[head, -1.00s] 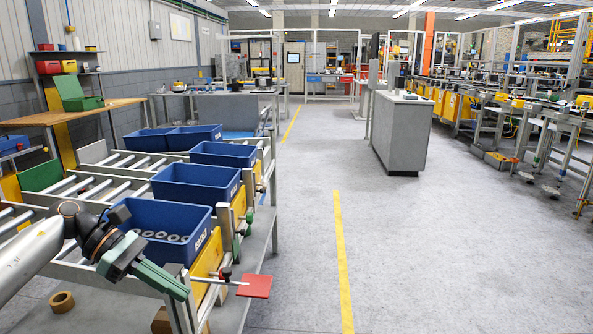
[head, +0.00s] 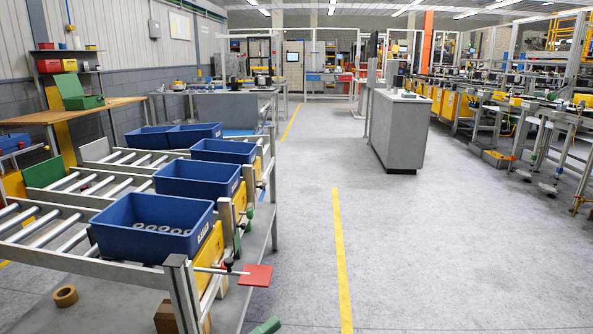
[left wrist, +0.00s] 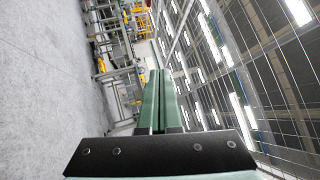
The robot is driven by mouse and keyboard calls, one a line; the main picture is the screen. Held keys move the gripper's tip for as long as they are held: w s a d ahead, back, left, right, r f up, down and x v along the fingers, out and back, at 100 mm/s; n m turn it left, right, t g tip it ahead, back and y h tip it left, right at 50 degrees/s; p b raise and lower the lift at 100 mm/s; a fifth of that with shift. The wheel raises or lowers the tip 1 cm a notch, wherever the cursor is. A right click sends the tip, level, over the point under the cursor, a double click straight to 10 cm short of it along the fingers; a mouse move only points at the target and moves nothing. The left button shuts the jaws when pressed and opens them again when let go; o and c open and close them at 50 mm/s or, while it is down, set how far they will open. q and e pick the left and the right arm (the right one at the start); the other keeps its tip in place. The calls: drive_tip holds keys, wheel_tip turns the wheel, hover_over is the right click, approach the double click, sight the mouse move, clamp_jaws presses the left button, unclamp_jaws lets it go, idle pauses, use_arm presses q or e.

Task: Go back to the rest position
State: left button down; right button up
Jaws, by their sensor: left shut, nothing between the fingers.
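My left gripper (head: 266,326) shows only as a green fingertip at the bottom edge of the head view. In the left wrist view its two green fingers (left wrist: 158,80) lie together, shut and empty. The rest of my left arm is out of the head view. My right gripper is in neither view.
Blue bins stand on the roller rack at left; the nearest bin (head: 152,228) holds several grey rings. A red plate (head: 256,275) sticks out from the rack. A grey counter (head: 398,135) stands beyond. The floor (head: 430,260) at right is clear.

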use_arm(q)
drive_tip(key=s+a+f+n+g+y, duration=0.2)
drive_tip(key=s+a+f+n+y, duration=0.2)
drive_tip(key=s+f+n+y, duration=0.65)
drive_tip(key=s+a+f+n+g+y, duration=0.1)
drive_tip(key=s+a+f+n+y, duration=0.25)
drive_tip(key=s+f+n, duration=0.8)
drive_tip(key=a+r+n+p, duration=0.4)
drive_tip(key=r+p, duration=0.6)
drive_tip(key=p, duration=0.7)
drive_tip(key=shift+w+r+n+y, duration=0.15)
drive_tip(key=shift+w+n+y, duration=0.2)
drive_tip(key=shift+n, duration=0.35)
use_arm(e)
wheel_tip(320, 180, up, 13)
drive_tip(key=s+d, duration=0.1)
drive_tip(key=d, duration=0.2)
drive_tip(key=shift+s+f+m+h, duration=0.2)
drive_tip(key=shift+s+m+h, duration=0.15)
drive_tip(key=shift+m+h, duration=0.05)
